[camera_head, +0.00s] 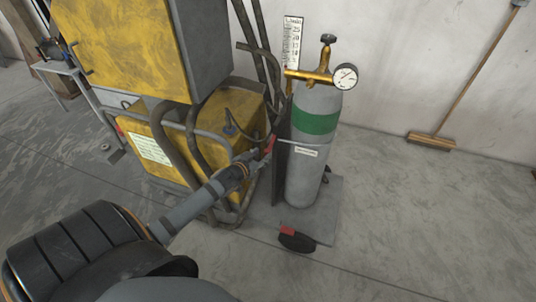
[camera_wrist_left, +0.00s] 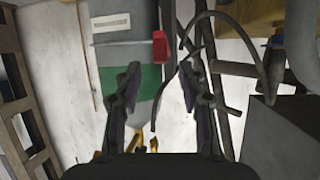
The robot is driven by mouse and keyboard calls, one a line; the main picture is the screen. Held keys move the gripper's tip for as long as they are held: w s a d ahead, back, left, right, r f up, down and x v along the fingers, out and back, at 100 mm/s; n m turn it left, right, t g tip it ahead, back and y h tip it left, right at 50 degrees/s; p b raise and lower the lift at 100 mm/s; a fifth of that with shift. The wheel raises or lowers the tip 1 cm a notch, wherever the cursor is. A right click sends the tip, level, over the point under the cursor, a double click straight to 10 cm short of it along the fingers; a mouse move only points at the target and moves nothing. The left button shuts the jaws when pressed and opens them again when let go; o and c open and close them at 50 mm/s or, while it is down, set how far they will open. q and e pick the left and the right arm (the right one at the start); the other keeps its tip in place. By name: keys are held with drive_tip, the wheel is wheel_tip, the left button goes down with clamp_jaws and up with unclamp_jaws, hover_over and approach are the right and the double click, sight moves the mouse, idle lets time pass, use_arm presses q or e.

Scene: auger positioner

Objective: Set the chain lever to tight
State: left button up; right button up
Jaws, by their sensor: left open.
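A grey gas cylinder (camera_head: 305,180) with a green band stands on a small cart. A small red lever (camera_head: 270,143) sits at the cylinder's left side, beside a thin chain or strap line and a white label. In the left wrist view the red lever (camera_wrist_left: 160,47) shows beyond my fingertips, between the two finger lines. My left gripper (camera_head: 256,160) is close to the lever in the head view; in the wrist view its fingers (camera_wrist_left: 160,82) are apart with nothing between them. The lever's exact setting is hard to tell. My right gripper is not in view.
A yellow machine (camera_head: 130,50) with pipes and hoses stands left of the cylinder. A gauge (camera_head: 345,76) and brass valve top the cylinder. The cart's base plate (camera_head: 325,210) has a red-marked wheel (camera_head: 297,241). A broom (camera_head: 433,141) leans at the wall; floor on the right is clear.

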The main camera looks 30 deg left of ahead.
sight(266, 151)
use_arm(q)
drive_tip(key=x, duration=0.5)
drive_tip(key=shift+w+f+b, duration=0.2)
drive_tip(key=shift+b, duration=0.2)
clamp_jaws()
